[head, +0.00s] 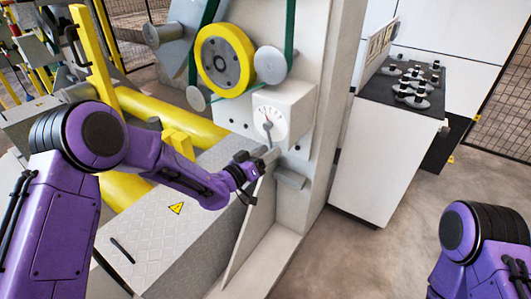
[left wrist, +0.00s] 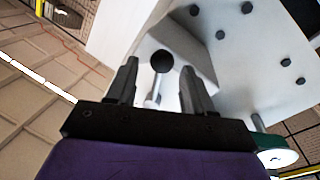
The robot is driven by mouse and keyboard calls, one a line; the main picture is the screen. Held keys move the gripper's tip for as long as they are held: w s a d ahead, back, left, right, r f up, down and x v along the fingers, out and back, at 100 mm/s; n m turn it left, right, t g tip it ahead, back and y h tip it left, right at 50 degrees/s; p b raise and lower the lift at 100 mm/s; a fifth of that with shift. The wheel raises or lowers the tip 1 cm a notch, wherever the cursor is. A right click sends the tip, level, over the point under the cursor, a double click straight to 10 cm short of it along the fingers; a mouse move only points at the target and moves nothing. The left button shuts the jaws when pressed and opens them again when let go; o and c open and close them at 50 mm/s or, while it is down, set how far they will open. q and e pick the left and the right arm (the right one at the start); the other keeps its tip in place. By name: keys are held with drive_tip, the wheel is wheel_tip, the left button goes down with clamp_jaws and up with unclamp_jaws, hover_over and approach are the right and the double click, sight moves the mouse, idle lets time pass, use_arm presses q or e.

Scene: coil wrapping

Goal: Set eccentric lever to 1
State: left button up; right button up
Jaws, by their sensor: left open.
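The eccentric lever (head: 268,130) is a thin rod with a dark ball knob, in front of a white dial (head: 272,118) with scale marks on a pale box. The dial's numbers are too small to read. My left gripper (head: 262,160) is just below the lever in the head view. In the left wrist view the black ball knob (left wrist: 162,62) and its pale rod show between the two open fingers of the left gripper (left wrist: 160,80). I see a gap on both sides, and the fingers are not closed on it. My right gripper is out of view.
The machine's white upright panel (head: 310,60) carries a yellow wheel (head: 249,58) and green belts above the dial. Yellow rollers (head: 170,110) and a tread-plate cover (head: 165,225) lie to the left. A cabinet (head: 385,150) with dark parts on top stands right. The floor between is free.

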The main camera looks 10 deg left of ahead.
use_arm(q)
drive_tip(key=v, duration=1)
drive_tip(key=shift+s+b, duration=0.2)
drive_tip(key=shift+b, duration=0.15)
drive_tip(key=shift+a+f, duration=0.1)
drive_tip(key=shift+a, duration=0.05)
drive_tip(key=s+a+f+n+g+y+p, duration=0.2)
drive_tip(key=s+a+f+n+g+y, duration=0.15)
drive_tip(key=s+f+y, duration=0.35)
drive_tip(key=s+a+f+n+g+y+p, duration=0.2)
drive_tip(key=s+a+f+n+y, duration=0.15)
drive_tip(key=f, duration=0.55)
drive_tip(key=s+a+f+g+y+p, duration=0.1)
drive_tip(key=s+a+f+g+p, duration=0.1)
drive_tip(key=s, duration=1)
drive_tip(key=s+a+f+n+g+y+p, duration=0.1)
drive_tip(key=s+a+f+g+y+p, duration=0.1)
drive_tip(key=s, duration=1)
drive_tip(key=a+f+g, duration=0.1)
drive_tip(key=f+g, duration=0.1)
drive_tip(key=g, duration=0.1)
drive_tip(key=shift+a+p, duration=0.2)
drive_tip(key=shift+p, duration=0.2)
